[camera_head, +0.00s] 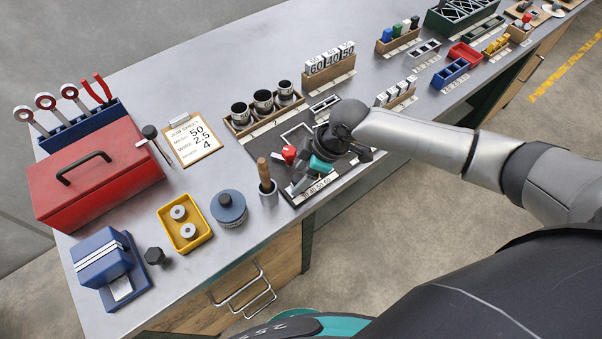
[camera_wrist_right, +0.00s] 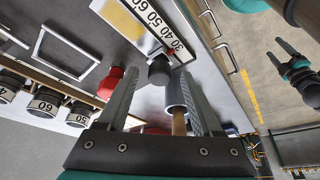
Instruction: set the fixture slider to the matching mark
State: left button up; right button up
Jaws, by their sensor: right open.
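The fixture (camera_head: 335,172) is a dark plate at the table's front edge, with a white scale strip (camera_head: 318,190) marked 30, 40, 50, 60. In the right wrist view the strip (camera_wrist_right: 165,30) is close ahead, and a dark round knob (camera_wrist_right: 159,70) sits beside its 30 end. My right gripper (camera_head: 301,174) is over the fixture with its fingers apart; in the wrist view the knob shows between the fingertips, and contact cannot be told. A dark gripper, apparently my left (camera_wrist_right: 292,66), shows at the wrist view's right.
A red knob (camera_head: 289,153) and a steel cup (camera_head: 268,196) with a wooden-handled tool stand close to my right gripper. Numbered cups in a wooden rack (camera_head: 240,130) stand behind. A blue round pot (camera_head: 228,208) and yellow tray (camera_head: 205,239) lie left.

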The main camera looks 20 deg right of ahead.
grip_shut()
dwell(0.5)
dwell(0.9)
